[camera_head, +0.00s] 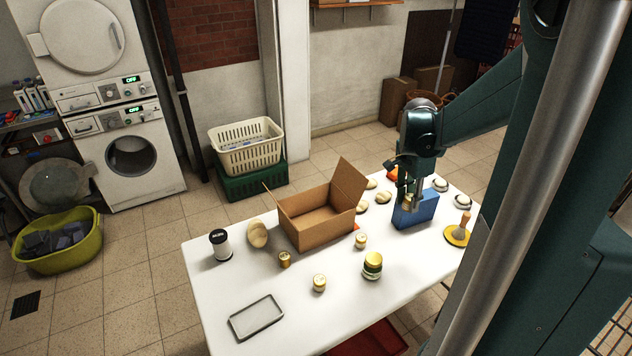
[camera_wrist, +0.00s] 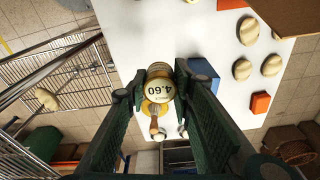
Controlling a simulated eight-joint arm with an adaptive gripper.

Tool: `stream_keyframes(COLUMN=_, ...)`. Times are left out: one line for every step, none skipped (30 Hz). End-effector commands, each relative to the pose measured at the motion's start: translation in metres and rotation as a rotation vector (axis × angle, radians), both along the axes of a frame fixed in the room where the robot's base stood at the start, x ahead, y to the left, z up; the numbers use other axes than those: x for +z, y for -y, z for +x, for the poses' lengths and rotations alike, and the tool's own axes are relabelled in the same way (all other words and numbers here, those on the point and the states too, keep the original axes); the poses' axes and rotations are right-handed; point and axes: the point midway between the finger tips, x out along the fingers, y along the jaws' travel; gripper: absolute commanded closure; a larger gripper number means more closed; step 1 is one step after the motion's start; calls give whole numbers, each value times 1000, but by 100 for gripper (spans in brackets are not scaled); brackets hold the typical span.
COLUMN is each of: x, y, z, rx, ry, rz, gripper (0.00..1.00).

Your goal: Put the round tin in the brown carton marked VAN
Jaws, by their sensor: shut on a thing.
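My gripper (camera_head: 411,205) is above the right part of the white table, over or close by a blue box (camera_head: 415,211). The brown carton (camera_head: 303,227) stands open on the table, left of my gripper, flaps up and looking empty. No VAN marking is readable on it.
Small gold-lidded jars (camera_head: 372,265) stand near the front, and a black-lidded jar (camera_head: 221,245) at the left. A grey tray (camera_head: 238,328) lies front left. Several pale round lumps (camera_head: 383,197) lie between carton and blue box. A brush (camera_head: 463,222) on a yellow dish is at right.

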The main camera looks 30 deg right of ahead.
Motion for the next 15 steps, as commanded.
stream_keyframes(x=0, y=-2, z=7, rx=3, ry=1, rz=0, gripper=88)
stream_keyframes(x=0, y=-4, z=11, rx=5, ry=0, rz=0, gripper=88)
stream_keyframes(x=0, y=-6, z=16, rx=6, ry=0, rz=0, gripper=88)
stream_keyframes(x=0, y=-8, z=19, rx=7, ry=0, rz=0, gripper=88)
stream_keyframes(x=1, y=-10, z=23, rx=7, ry=0, rz=0, gripper=88)
stream_keyframes(x=1, y=-12, z=28, rx=8, ry=0, rz=0, gripper=88)
stream_keyframes(x=1, y=-14, z=32, rx=9, ry=0, rz=1, gripper=88)
stream_keyframes(x=1, y=-17, z=37, rx=11, ry=1, rz=1, gripper=88)
stream_keyframes(x=1, y=-20, z=43, rx=12, ry=1, rz=1, gripper=88)
stream_keyframes(x=1, y=-22, z=48, rx=13, ry=1, rz=1, gripper=88)
stream_keyframes(x=1, y=-25, z=54, rx=14, ry=0, rz=1, gripper=88)
stream_keyframes(x=2, y=-30, z=62, rx=16, ry=0, rz=1, gripper=88)
stream_keyframes(x=2, y=-33, z=68, rx=17, ry=1, rz=1, gripper=88)
stream_keyframes(x=2, y=-37, z=74, rx=19, ry=1, rz=1, gripper=88)
stream_keyframes(x=2, y=-43, z=83, rx=21, ry=1, rz=1, gripper=88)
